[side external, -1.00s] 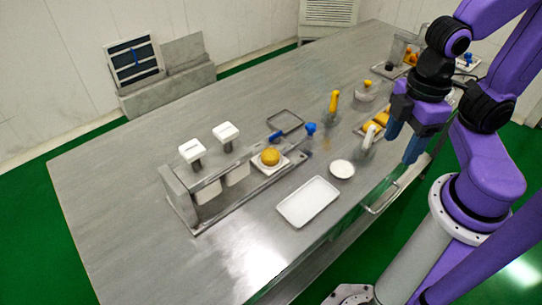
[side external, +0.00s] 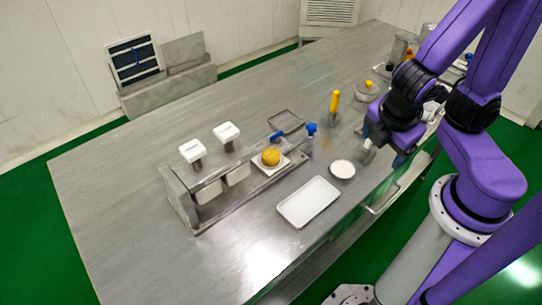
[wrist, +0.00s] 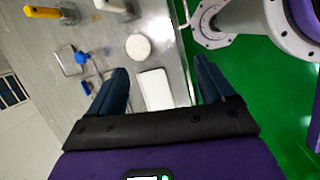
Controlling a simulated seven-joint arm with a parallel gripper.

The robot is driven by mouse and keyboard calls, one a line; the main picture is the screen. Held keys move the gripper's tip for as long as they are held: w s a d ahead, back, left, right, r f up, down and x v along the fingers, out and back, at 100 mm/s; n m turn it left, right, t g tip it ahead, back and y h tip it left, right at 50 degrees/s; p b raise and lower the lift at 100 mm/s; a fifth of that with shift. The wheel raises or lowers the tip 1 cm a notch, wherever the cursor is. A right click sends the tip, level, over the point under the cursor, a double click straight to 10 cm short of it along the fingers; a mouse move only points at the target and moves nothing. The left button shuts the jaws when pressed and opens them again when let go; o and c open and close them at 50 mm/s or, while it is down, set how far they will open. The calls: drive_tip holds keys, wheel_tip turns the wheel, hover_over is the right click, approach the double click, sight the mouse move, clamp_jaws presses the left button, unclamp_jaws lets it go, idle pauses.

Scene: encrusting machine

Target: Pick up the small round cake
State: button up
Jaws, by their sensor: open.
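The small round cake (side external: 271,156) is golden yellow. It sits on a white square plate (side external: 262,169) at the right end of the metal frame in the side view. I cannot make the cake out in the wrist view. My gripper (side external: 383,145) is right of the cake and well apart from it, above the table's near right edge. In the wrist view my gripper (wrist: 161,66) has its two blue fingers spread wide with nothing held between them.
A white rectangular tray (side external: 308,201) and a white round dish (side external: 342,169) lie between cake and gripper. Blue knobs (side external: 311,128) stand close behind the cake. A yellow-handled tool (side external: 334,101) stands farther back. The metal frame (side external: 180,203) holds white-topped parts. The table's left is clear.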

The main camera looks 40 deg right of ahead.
drive_tip(key=w+a+f+n+t+h, duration=0.3)
drive_tip(key=w+a+f+n+t, duration=0.15)
drive_tip(key=n, duration=0.25)
drive_tip(key=n+t+y, duration=0.4)
drive_tip(key=n+t, duration=0.3)
drive_tip(key=n, duration=0.3)
approach(272, 155)
drive_tip(key=x, duration=0.4)
drive_tip(key=shift+w+r, duration=0.2)
drive_tip(key=shift+r, duration=0.1)
drive_tip(key=shift+f+x, duration=0.15)
drive_tip(key=shift+x, duration=1.2)
drive_tip(key=shift+f+x, duration=0.15)
drive_tip(key=shift+x, duration=1.2)
drive_tip(key=shift+s, duration=0.15)
drive_tip(key=c, duration=1.1)
